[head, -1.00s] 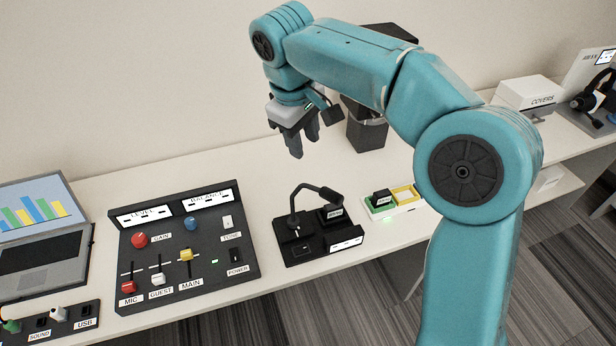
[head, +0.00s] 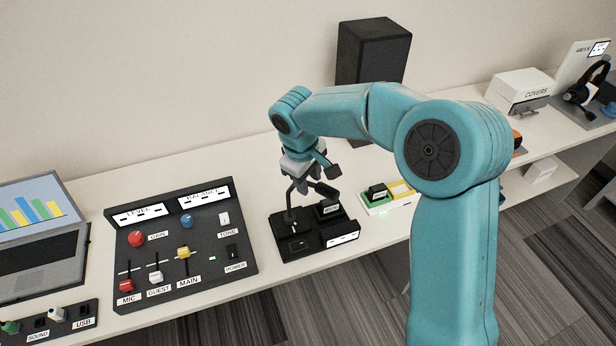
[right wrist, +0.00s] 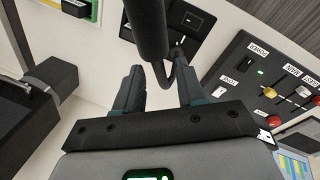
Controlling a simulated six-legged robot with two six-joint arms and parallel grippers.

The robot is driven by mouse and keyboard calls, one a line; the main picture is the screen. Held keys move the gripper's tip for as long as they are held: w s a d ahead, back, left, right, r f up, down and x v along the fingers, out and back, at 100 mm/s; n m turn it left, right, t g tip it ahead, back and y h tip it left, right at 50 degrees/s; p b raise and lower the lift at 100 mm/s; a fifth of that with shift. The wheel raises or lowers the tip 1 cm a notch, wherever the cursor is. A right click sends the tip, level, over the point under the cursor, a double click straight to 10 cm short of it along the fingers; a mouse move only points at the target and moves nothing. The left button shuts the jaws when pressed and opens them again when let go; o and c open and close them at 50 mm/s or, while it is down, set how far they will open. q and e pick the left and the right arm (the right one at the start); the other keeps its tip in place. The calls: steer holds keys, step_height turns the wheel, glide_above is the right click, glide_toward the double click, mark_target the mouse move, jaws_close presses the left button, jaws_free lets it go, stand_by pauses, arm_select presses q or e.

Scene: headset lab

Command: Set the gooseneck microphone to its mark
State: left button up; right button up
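The gooseneck microphone stands on its black base (head: 285,247) on the desk, its thin neck (head: 289,206) rising and bending to the right to a dark head (head: 326,190). My right gripper (head: 305,188) is just above and behind the neck's bend, pointing down. In the right wrist view my right gripper (right wrist: 160,88) has its two fingers apart, with the curved neck (right wrist: 168,72) showing between and beyond them. The microphone head (right wrist: 148,30) looms large there. I cannot tell whether a finger touches it. The target mark cannot be made out clearly. My left gripper is not in view.
A mixer panel (head: 228,262) with knobs and sliders lies left of the base. A tray with green and yellow parts (head: 376,209) sits to its right. A dark speaker (head: 372,55) stands behind. The laptop (head: 40,235) is far left.

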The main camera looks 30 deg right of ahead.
steer(key=shift+f, duration=0.1)
steer(key=shift+c, duration=0.3)
jaws_close()
steer(key=a+m, duration=0.1)
steer(key=m, duration=0.1)
steer(key=a+m+b, duration=0.1)
steer(key=a+m+g, duration=0.1)
steer(key=m, duration=0.1)
steer(key=shift+w+a+m+b, duration=0.15)
steer(key=shift+a+m+b, duration=0.15)
steer(key=shift+b, duration=0.05)
steer(key=shift+o, duration=0.3)
jaws_free()
